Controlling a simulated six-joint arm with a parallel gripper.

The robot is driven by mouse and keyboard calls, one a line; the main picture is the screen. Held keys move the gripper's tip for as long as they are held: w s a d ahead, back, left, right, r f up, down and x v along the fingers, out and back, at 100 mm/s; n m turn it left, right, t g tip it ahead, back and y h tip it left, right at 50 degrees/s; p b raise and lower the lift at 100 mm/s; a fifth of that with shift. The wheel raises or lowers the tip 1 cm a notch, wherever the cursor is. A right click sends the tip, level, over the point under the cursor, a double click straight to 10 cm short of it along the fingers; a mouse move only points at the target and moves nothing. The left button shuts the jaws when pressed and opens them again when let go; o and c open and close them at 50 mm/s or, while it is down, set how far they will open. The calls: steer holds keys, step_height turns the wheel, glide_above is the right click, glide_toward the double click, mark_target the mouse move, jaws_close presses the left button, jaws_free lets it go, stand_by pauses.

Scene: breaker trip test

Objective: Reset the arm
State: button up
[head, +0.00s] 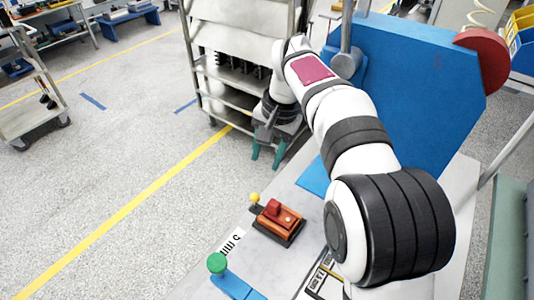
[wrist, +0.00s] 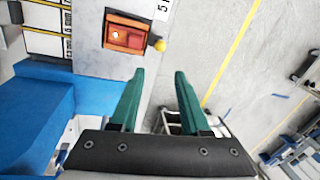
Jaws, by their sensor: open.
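My gripper (head: 269,154) is open and empty, its two green fingers hanging beyond the far edge of the light bench top in the head view. The wrist view shows the fingers (wrist: 157,80) apart with nothing between them. My white arm reaches from the lower right to the upper middle. A breaker-like device (head: 278,223) with an orange body and red rocker stands on the bench; it shows in the wrist view (wrist: 127,36) with a lit spot on the rocker. A small yellow knob (head: 255,197) is beside it. My gripper is apart from both.
A green round button (head: 216,263) on a blue base is at the bench front. A large blue panel (head: 415,85) with a red disc stands right of my arm. A metal shelf rack (head: 233,75) is behind my gripper. Open floor lies left.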

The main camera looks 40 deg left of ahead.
steer(key=shift+r, duration=0.1)
stand_by(0.3)
steer(key=s+d+r+m, duration=0.2)
steer(key=s+d, duration=0.1)
steer(key=d, duration=0.9)
steer(key=s+d+r+m, duration=0.1)
steer(key=s+d+m, duration=0.15)
steer(key=d, duration=0.85)
steer(key=s+d+f+m, duration=0.1)
steer(key=s+d+f, duration=0.2)
steer(key=s+d, duration=0.2)
steer(key=s+d+f+m, duration=0.2)
steer(key=s+d, duration=0.3)
steer(key=s, duration=0.5)
steer(key=shift+s+d+f, duration=0.2)
steer(key=shift+d+f, duration=0.1)
steer(key=shift+f, duration=0.4)
